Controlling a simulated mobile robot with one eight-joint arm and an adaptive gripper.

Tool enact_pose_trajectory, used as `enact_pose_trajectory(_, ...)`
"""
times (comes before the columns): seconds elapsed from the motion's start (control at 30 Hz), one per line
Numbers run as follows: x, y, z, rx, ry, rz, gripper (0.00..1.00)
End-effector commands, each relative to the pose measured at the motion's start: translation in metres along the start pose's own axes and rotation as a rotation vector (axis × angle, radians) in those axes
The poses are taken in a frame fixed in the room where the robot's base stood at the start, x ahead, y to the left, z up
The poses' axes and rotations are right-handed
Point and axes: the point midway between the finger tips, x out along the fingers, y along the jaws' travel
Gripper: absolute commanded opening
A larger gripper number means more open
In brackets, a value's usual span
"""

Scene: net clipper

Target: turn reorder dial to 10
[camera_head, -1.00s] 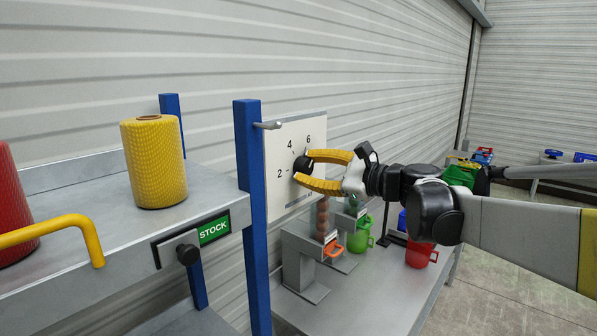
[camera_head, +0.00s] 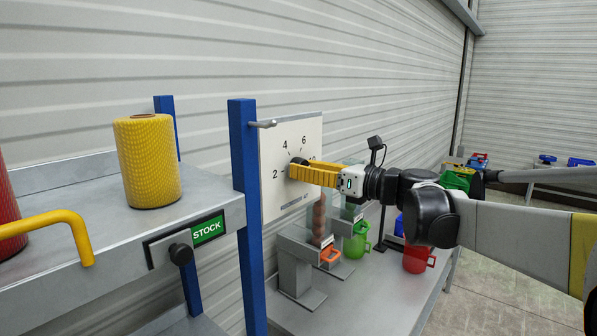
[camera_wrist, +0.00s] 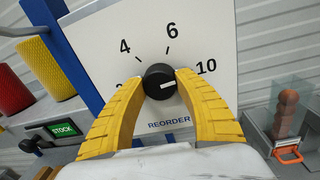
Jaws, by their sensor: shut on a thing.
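The reorder dial is a round black knob (camera_wrist: 157,75) on a white panel (camera_wrist: 215,25) marked "REORDER", with numbers 4, 6 and 10 readable in the wrist view. Its white pointer mark points right, slightly below the direction of the 10. My gripper (camera_wrist: 163,81) has its two yellow fingers shut on the knob from either side. In the head view the gripper (camera_head: 295,170) reaches the knob (camera_head: 299,161) from the right, and its fingers hide part of the panel's right side. A 2 shows at the panel's left there.
A blue shelf post (camera_head: 243,190) with a peg stands just left of the panel. A shelf holds a yellow spool (camera_head: 148,165) and a STOCK label (camera_head: 208,230). A bench below carries dispensers and green and red cups (camera_head: 418,258).

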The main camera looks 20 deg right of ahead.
Motion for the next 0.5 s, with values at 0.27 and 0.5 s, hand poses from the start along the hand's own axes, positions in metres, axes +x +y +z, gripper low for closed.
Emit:
enact_pose_trajectory(0.27,0.0001,-0.0004,0.0005,0.082,-0.007,0.000,0.08)
enact_pose_trajectory(0.5,0.0000,-0.0002,0.0005,0.097,-0.008,0.001,0.08)
